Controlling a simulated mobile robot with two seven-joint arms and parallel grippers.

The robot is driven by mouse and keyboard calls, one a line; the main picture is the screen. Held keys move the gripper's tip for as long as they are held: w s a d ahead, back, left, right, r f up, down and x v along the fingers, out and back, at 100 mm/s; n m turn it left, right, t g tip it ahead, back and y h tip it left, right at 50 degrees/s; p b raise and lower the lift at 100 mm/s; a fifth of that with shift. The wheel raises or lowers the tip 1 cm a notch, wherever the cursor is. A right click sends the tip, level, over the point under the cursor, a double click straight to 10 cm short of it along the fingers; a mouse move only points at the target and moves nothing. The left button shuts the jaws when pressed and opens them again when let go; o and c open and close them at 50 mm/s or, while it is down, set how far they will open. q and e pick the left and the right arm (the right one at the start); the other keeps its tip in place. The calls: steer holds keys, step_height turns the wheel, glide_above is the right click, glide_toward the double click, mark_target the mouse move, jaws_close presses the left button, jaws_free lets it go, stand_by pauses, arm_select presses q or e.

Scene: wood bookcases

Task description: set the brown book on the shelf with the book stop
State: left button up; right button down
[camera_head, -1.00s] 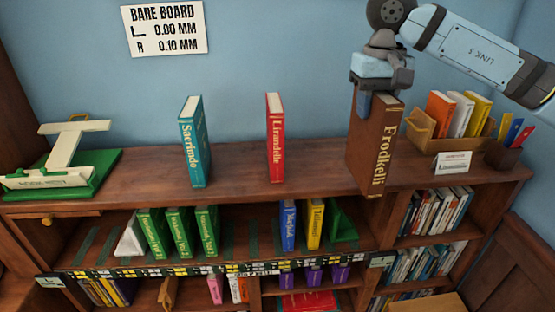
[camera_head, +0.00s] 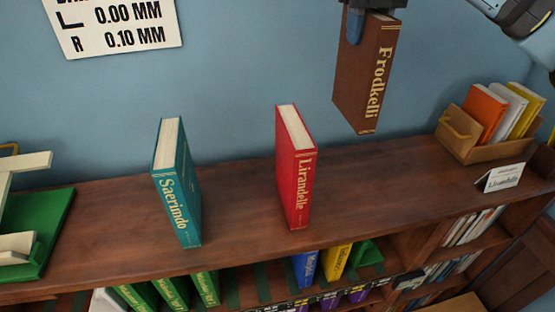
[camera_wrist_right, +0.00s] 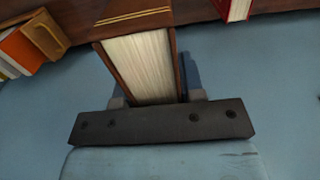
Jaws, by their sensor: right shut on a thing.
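The brown book (camera_head: 362,85), lettered "Frodkelli", hangs upright in my right gripper (camera_head: 372,18), clear above the bookcase top. The right gripper is shut on its upper end; the book's page edge also shows between the fingers in the right wrist view (camera_wrist_right: 145,65). The shelf below the top board holds green books (camera_head: 170,290), a blue book (camera_head: 304,268) and a yellow book (camera_head: 335,262). A green wedge-shaped piece (camera_head: 366,253), perhaps the book stop, stands right of the yellow book, partly cut by the top board. My left gripper is not in view.
On the bookcase top (camera_head: 240,210) stand a teal book (camera_head: 177,185) and a red book (camera_head: 295,170), apart. A wooden box of books (camera_head: 465,135) and a name card (camera_head: 502,178) are at right. A green-based device (camera_head: 40,235) is at left. Bare board lies right of the red book.

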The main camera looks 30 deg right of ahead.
mark_target(355, 107)
steer(key=shift+s+f, duration=0.1)
steer(key=shift+f, duration=0.2)
step_height(355, 107, down, 8)
steer(key=shift+s+r+b, duration=0.15)
steer(key=shift+r+b, duration=0.1)
steer(key=shift+b, duration=0.7)
step_height(355, 107, down, 6)
steer(key=shift+f, duration=0.25)
step_height(355, 107, down, 5)
steer(key=shift+r+p, duration=0.1)
steer(key=shift+p, duration=0.55)
